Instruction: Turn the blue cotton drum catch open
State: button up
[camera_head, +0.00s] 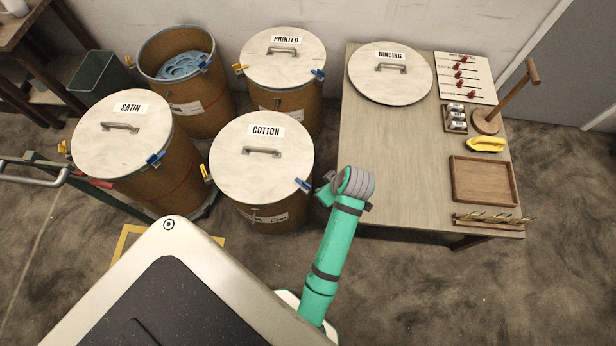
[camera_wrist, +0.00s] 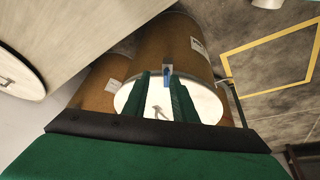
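The cotton drum (camera_head: 262,158) stands upright with its pale lid on, marked COTTON. Its blue catch (camera_head: 304,185) sits at the right edge of the lid, and a yellow catch (camera_head: 206,173) is on the left side. My gripper (camera_head: 325,190) is just right of the blue catch, partly hidden by my wrist. In the wrist view, my gripper's two green fingers (camera_wrist: 163,88) are apart, and the blue catch (camera_wrist: 167,75) shows between their tips. I cannot tell whether they touch it. The white lid (camera_wrist: 205,103) shows behind the fingers.
The satin drum (camera_head: 122,140) is to the left, the printed drum (camera_head: 283,60) behind, and an open drum (camera_head: 150,45) at back left. A wooden table (camera_head: 400,180) stands close on the right, bearing the binding lid (camera_head: 390,85) and a wooden tray (camera_head: 484,180).

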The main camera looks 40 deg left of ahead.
aim_at(307, 184)
jog(key=shift+n+g, duration=0.7)
jog(key=shift+n, duration=0.1)
jog(key=a+f, duration=0.7)
jog(key=shift+f, duration=0.3)
jog(key=shift+a, duration=0.1)
grip_shut()
